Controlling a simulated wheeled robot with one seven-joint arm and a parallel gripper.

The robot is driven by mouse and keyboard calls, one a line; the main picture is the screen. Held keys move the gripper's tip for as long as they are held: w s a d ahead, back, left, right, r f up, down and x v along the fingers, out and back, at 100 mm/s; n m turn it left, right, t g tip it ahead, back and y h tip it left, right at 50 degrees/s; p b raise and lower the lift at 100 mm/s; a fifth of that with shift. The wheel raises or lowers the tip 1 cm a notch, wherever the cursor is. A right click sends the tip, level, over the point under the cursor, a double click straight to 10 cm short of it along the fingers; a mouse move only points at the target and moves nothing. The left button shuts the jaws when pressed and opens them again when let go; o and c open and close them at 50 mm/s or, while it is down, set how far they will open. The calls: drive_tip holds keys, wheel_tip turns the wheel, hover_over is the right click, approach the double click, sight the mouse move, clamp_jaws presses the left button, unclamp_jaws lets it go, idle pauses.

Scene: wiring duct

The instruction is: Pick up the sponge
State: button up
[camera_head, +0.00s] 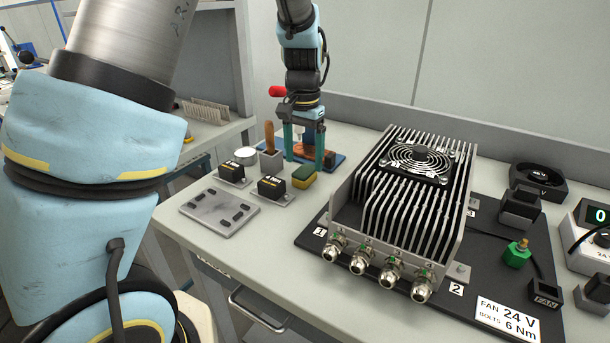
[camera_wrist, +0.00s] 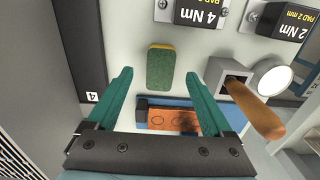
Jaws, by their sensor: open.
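My gripper (camera_head: 305,158) has green fingers pointing down, spread apart just behind the sponge. In the wrist view my gripper (camera_wrist: 168,88) is open with nothing between its fingertips. The gripper does not visibly touch the sponge.
A finned metal housing (camera_head: 405,195) on a black mat stands close to the right. The 4 Nm block (camera_head: 272,188) and a wooden-handled tool in a grey holder (camera_head: 271,162) are to the left. A blue tray with an orange piece (camera_wrist: 170,120) lies under the gripper.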

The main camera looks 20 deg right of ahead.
sight(303, 171)
drive_tip(key=shift+f+p, duration=0.45)
drive_tip(key=shift+f, duration=1.85)
clamp_jaws()
